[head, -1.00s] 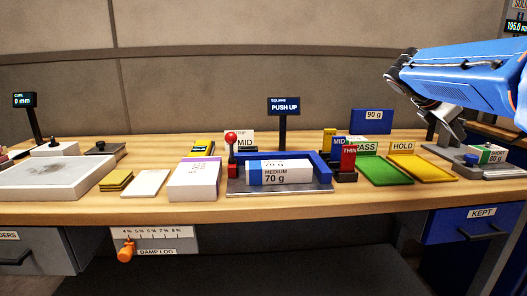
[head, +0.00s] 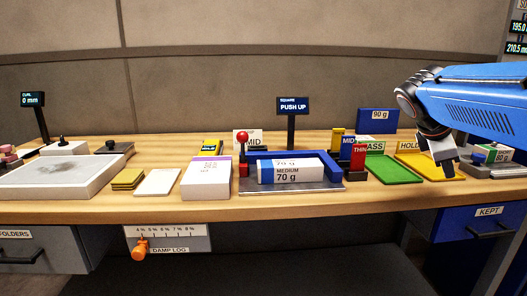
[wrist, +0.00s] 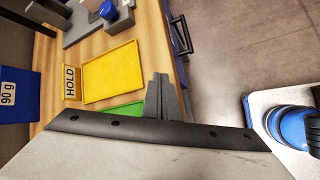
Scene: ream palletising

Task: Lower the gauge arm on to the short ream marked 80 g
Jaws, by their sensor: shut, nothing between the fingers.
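The short ream (head: 493,153) with a green wrapper and white label sits on the grey gauge stand (head: 508,171) at the bench's right end, cut by the picture edge. A blue knob (head: 471,158) is on the stand's near left side; it also shows at the top of the wrist view (wrist: 107,9). The gauge arm itself I cannot make out clearly.
The yellow HOLD tray (wrist: 110,75) and green PASS tray (head: 393,170) lie left of the stand. A blue 90 g box (head: 377,121) stands behind. A 70 g ream (head: 288,172) lies in the blue squaring jig. The KEPT drawer (head: 483,224) is below the bench edge.

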